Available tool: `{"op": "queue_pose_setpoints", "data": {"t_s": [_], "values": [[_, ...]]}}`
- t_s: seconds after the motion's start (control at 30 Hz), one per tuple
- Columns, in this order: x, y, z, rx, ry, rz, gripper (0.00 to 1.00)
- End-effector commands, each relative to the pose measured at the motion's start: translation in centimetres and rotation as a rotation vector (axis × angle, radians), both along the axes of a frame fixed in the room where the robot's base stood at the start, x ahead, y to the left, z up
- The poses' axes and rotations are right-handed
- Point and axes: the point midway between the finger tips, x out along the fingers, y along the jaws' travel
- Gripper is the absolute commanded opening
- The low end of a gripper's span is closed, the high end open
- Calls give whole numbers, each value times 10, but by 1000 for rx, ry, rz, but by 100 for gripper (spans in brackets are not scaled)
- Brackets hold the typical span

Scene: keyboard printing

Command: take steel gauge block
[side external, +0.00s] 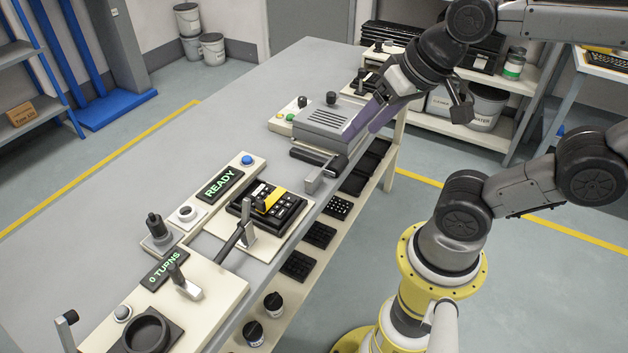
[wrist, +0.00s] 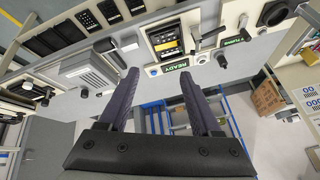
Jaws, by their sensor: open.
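I cannot pick out the steel gauge block with certainty in either view. My gripper (side external: 364,124) is open and empty, its two purple fingers beside the grey slotted unit (side external: 326,122) in the side view. In the wrist view my gripper (wrist: 160,76) shows its fingers spread wide with nothing between them. A black fixture (side external: 290,217) holds a dark keypad with a yellow piece (side external: 271,201) across it, left of and nearer than my gripper. My gripper and wrist hide part of the bench's far end.
READY (side external: 220,184) and 0 TURNS (side external: 168,270) displays, a dark post (side external: 157,228) and metal levers (side external: 188,286) stand in the near half. Black trays (side external: 319,235) line the shelf below the bench edge.

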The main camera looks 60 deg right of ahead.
Motion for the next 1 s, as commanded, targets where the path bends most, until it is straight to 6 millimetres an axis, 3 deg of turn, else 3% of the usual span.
{"op": "queue_pose_setpoints", "data": {"t_s": [0.13,0.27,0.4,0.5,0.7,1.0], "values": [[42,-9,6,140,59,-298,65],[87,-26,-6,246,138,-592,65],[131,-51,-36,314,230,-866,65],[152,-70,-67,331,298,-1008,65],[165,-96,-119,314,418,-1113,65],[159,-105,-157,305,468,-1144,65]]}}
